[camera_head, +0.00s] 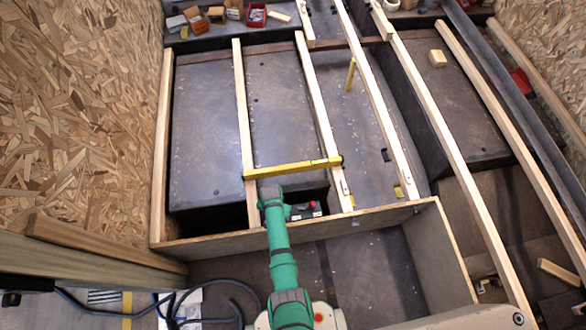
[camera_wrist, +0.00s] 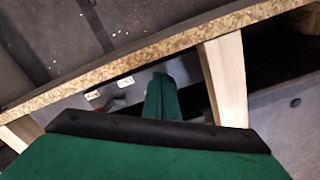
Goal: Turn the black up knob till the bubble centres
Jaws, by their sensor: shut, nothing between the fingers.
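A yellow spirit level (camera_head: 292,168) lies across two pale wooden joists in the head view. Its bubble is too small to read. A small dark spot at its right end could be a knob, but I cannot tell, and no black up knob can be made out for certain. My gripper (camera_head: 270,196) is at the end of my green arm, just below the left part of the level. It is shut and empty; its fingertips are hard to make out. The wrist view shows green and black parts of my own arm, and neither the level nor a knob.
A dark box with red parts (camera_head: 306,209) sits right of my gripper between the joists. A wooden panel edge (camera_wrist: 140,55) crosses the wrist view, with a joist (camera_wrist: 224,80) below it. A yellow upright piece (camera_head: 350,74) stands farther back. Small boxes line the back ledge.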

